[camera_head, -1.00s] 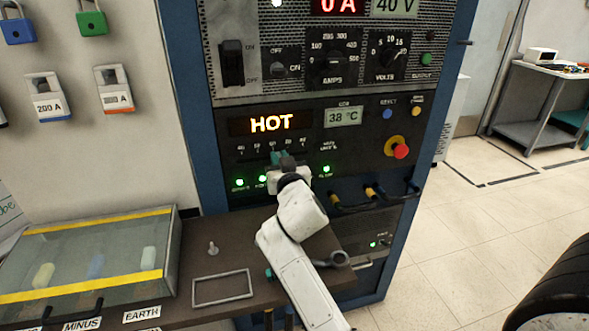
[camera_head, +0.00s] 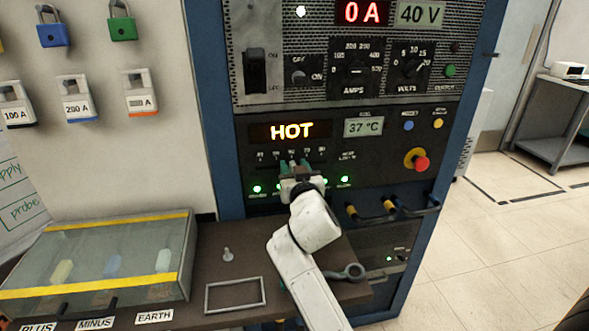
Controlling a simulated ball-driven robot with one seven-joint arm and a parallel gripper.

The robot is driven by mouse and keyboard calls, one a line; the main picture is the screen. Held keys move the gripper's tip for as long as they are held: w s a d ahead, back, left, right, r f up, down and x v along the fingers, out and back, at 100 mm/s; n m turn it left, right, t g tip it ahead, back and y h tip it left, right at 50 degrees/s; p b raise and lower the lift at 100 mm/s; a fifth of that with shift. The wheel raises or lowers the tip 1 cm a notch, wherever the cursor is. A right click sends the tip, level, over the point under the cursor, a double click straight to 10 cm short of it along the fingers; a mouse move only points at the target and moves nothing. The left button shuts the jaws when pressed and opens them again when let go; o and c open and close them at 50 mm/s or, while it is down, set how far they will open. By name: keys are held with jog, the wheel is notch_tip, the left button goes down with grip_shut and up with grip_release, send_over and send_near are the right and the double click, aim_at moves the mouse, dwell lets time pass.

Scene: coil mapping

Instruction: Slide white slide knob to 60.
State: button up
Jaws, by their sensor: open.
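My gripper (camera_head: 296,167) is at the lower control panel (camera_head: 380,148) of the blue rack, its fingertips up against the slide scale (camera_head: 291,155). The scale's small printed numbers are blurred. The white slide knob cannot be made out; my gripper covers the middle of the slot. The jaws are open, with teal and dark fingertips a little apart. Whether they touch the knob cannot be told. My white arm reaches up from the bottom of the view.
The panel shows HOT (camera_head: 291,131) and 37 °C (camera_head: 363,126).

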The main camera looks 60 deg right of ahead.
jog(key=b+v, duration=0.1)
jog(key=v, duration=0.9)
jog(key=shift+s+a, duration=0.25)
jog(key=shift+s, duration=0.05)
